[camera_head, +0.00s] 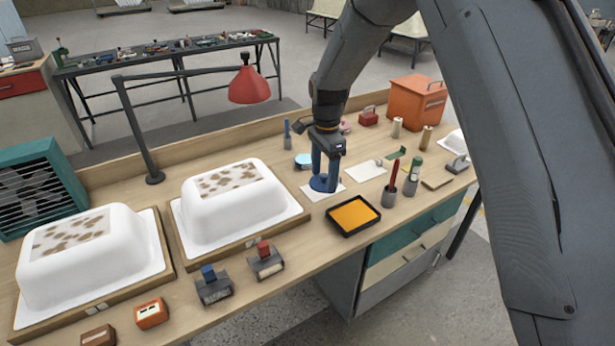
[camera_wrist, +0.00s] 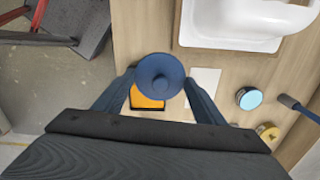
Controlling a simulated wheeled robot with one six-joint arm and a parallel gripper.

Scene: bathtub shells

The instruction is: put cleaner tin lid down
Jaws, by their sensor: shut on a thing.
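My gripper (camera_head: 324,172) is shut on a dark blue round lid (camera_head: 322,185), the cleaner tin lid. The lid also shows in the wrist view (camera_wrist: 160,75), between my two fingertips, with a small knob in its middle. It is low over a white sheet (camera_head: 337,189) on the bench; I cannot tell whether it touches. In the wrist view the sheet (camera_wrist: 204,88) shows to the right of the lid. An open tin with a light blue top (camera_head: 303,160) stands just behind my gripper. It shows in the wrist view (camera_wrist: 248,98), right of the sheet.
A black tray with an orange inside (camera_head: 353,215) lies close in front of the lid. A white bathtub shell (camera_head: 240,207) stands to the left.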

